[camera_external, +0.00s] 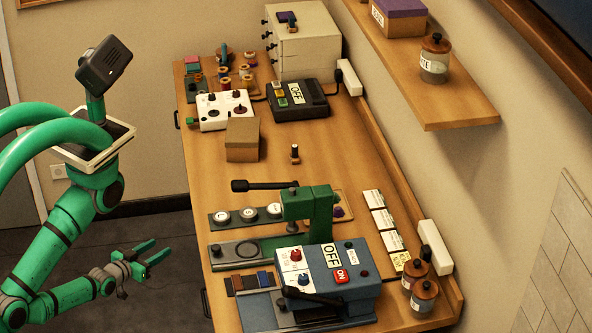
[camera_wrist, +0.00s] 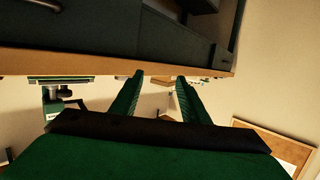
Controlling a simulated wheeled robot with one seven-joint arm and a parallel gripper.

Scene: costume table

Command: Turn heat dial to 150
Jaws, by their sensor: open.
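A blue machine (camera_external: 345,291) with an "OFF" label and a red "ON" button stands at the near end of the table. My gripper (camera_external: 161,249) is open and empty, left of the table and apart from the machine. In the wrist view its two green fingers (camera_wrist: 160,78) are spread, with the table edge beyond them. The dial is not identifiable there.
A green press (camera_external: 310,215) with a black lever stands behind the blue machine. A white box with knobs (camera_external: 224,110), a cardboard box (camera_external: 242,139) and a black unit (camera_external: 299,100) stand farther back. Brown jars (camera_external: 423,296) are at right. Bare wood lies mid-table.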

